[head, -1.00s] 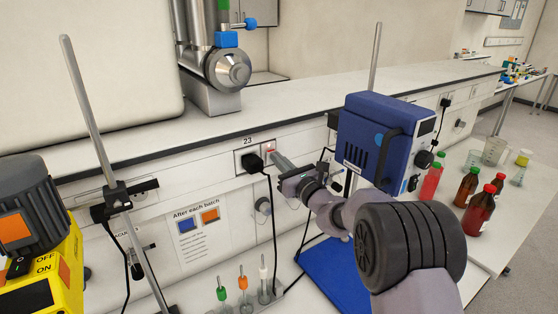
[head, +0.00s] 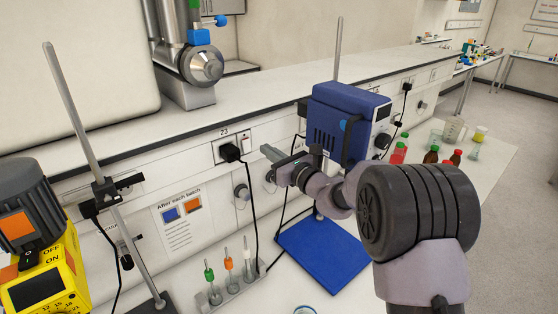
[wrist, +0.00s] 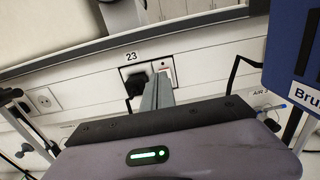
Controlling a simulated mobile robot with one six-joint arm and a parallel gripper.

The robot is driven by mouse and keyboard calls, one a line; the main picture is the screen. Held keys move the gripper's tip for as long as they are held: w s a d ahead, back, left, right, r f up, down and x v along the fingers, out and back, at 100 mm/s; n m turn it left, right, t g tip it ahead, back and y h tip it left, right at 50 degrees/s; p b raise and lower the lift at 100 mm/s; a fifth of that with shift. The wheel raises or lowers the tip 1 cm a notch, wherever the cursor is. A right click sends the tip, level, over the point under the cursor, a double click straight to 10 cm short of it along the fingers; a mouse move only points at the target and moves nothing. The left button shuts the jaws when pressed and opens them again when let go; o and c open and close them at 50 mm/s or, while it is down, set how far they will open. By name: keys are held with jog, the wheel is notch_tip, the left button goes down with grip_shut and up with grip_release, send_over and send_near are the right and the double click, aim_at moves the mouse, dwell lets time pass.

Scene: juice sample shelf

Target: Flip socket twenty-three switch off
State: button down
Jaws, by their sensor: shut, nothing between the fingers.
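Socket 23 (head: 222,146) is a double plate on the bench's front panel under a "23" label, which also shows in the wrist view (wrist: 131,56). A black plug (head: 231,153) sits in its left part; the plug also shows in the wrist view (wrist: 135,83). The switch (head: 245,141) is on the plate's right part, a small white rocker with a hint of red; in the wrist view the switch (wrist: 165,71) shows just beyond my fingertips. My gripper (head: 266,151) is shut and empty, just right of and in front of the switch, apparently apart from it. The rocker's exact tilt is too small to tell.
A blue boxy device (head: 345,125) stands close to the right of my arm above a blue base plate (head: 325,255). The plug's black cable hangs below the socket. A rack (head: 235,285) with several coloured-tipped items stands below. A metal rod stand (head: 80,120) is at left.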

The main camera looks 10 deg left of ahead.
jog(key=s+d+f+n+g+h+b, duration=0.1)
jog(key=s+d+f+n+g+b, duration=0.2)
jog(key=s, duration=0.5)
jog(key=s+d+f+n+g+b, duration=0.1)
jog(key=s+n+g+b, duration=0.1)
jog(key=s+n+b, duration=0.45)
jog(key=s+d+f+n+g+h+b, duration=0.1)
jog(key=s+d+f+n+g+b, duration=0.15)
jog(key=s, duration=0.65)
jog(key=s+d+f+n+h+b, duration=0.8)
jog(key=s+d+f, duration=0.7)
jog(key=s+d, duration=0.2)
jog(key=shift+s+d+f+n+t+h, duration=0.15)
jog(key=shift+s+d+n+t+h, duration=0.25)
jog(key=shift+n+h, duration=0.45)
